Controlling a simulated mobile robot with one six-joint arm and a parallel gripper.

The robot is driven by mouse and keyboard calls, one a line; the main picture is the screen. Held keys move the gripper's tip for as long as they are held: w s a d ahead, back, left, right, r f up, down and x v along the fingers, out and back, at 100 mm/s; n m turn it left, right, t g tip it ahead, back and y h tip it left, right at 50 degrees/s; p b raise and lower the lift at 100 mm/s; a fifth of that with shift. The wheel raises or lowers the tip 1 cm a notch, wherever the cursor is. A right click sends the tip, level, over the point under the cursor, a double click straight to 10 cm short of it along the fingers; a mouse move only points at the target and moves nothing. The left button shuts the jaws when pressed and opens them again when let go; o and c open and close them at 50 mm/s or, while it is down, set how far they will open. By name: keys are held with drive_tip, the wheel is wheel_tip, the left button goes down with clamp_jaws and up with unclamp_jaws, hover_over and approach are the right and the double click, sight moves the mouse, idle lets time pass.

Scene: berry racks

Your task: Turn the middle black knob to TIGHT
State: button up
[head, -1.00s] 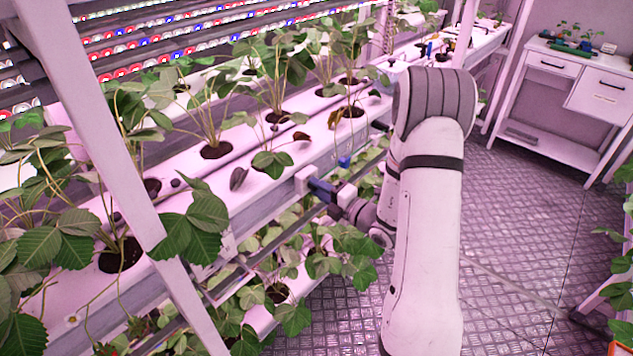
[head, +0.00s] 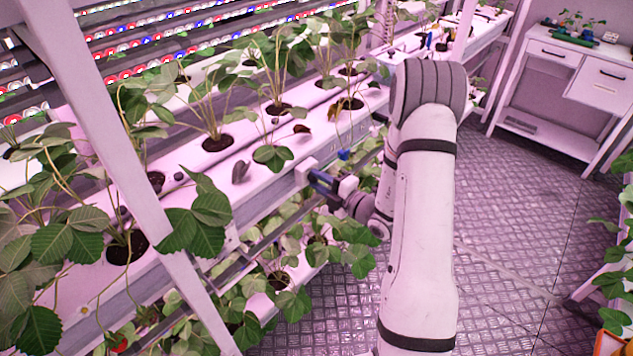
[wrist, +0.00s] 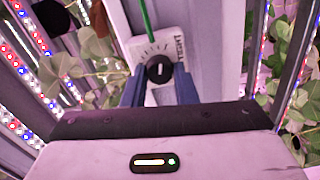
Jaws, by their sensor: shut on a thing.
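The black knob (wrist: 160,71) sits on a white dial plate (wrist: 143,50) in the wrist view. A short white pointer line on its face stands nearly upright in the picture. Dark scale marks fan out above it, and the label TIGHT (wrist: 180,46) runs sideways along the plate's right side. My gripper (wrist: 159,80) has its blue fingers on the left and right of the knob, shut on it. In the head view my gripper (head: 313,177) reaches the white plate (head: 305,171) on the front of the planter rail; the knob is hidden there.
Strawberry plants grow in the white planter rail (head: 215,165), with leaves (head: 355,245) hanging below my gripper. A white post (head: 105,150) crosses the left side. A small blue part (head: 343,155) is just beyond my gripper. The metal floor (head: 510,240) is open to the right.

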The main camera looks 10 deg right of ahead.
drive_tip(key=o, duration=0.7)
drive_tip(key=shift+s+f, duration=0.1)
drive_tip(key=shift+f, duration=0.05)
drive_tip(key=shift+o, duration=1.4)
drive_tip(key=b+v, duration=0.1)
drive_tip(key=v, duration=0.7)
